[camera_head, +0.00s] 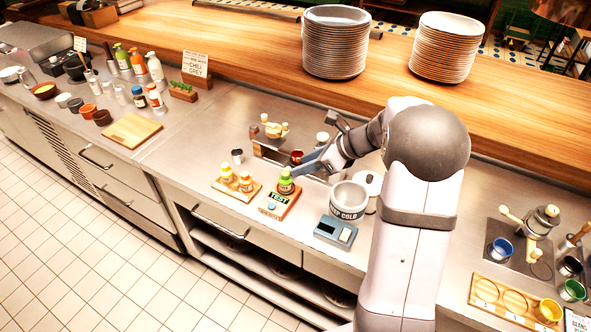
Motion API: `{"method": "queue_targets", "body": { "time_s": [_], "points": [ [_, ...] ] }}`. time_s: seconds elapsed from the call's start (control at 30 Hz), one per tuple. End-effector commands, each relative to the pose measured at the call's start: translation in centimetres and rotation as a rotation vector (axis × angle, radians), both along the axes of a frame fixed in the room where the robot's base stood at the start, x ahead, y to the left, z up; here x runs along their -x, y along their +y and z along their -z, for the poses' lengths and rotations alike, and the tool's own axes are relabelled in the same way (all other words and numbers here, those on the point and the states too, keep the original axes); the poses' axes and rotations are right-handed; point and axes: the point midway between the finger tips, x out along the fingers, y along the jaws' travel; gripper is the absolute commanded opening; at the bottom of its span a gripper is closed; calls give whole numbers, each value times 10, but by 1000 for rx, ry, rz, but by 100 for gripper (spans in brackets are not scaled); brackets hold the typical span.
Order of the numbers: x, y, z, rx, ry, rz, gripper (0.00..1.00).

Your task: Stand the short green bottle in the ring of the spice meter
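The short green bottle (286,181) stands upright, or nearly so, at the far end of the spice meter, an orange board (277,207) with a TEST label and a round blue spot. The ring itself is hidden or too small to make out, so I cannot tell how the bottle sits in it. My gripper (304,168) is just behind and to the right of the bottle, with its grey-blue fingers pointing toward it. I cannot tell whether the fingers touch the bottle or how far apart they are.
A wooden board (237,190) with two small orange-yellow bottles lies left of the meter. A metal stand (270,150) with a wooden-handled fitting is behind.

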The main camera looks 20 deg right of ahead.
Motion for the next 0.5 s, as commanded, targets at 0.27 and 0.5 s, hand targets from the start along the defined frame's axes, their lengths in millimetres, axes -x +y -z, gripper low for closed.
{"method": "queue_targets", "body": {
  "time_s": [0.27,0.5],
  "points": [
    [21,-22,-30,1,-3,1,35],
    [29,-29,-41,-1,1,-1,35]
  ]
}}
